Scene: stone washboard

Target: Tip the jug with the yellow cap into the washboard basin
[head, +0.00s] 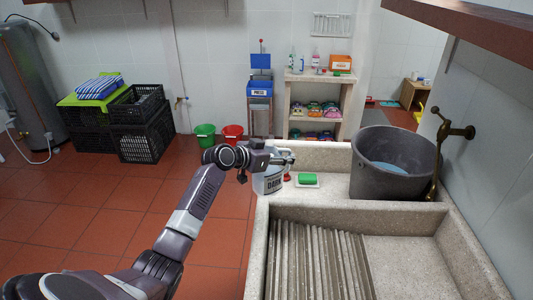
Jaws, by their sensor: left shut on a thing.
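A pale jug (267,184) with a dark-lettered label stands upright at the left end of the washboard's rear ledge. Its top and cap are hidden behind my left gripper, so I cannot see the cap's colour. My left gripper (284,160) is at the jug's top and shut on it. I cannot tell whether the jug's bottom touches the ledge. The stone washboard basin (405,262) lies in front and to the right, with its ribbed slab (318,258) on the left and a smooth floor on the right. My right gripper is not in view.
A green soap (307,178) on a pale dish sits just right of the jug. A large grey bucket (366,180) with bluish contents stands below a brass tap (447,135). A wooden shelf edge (470,25) overhangs the upper right. The space above the basin is clear.

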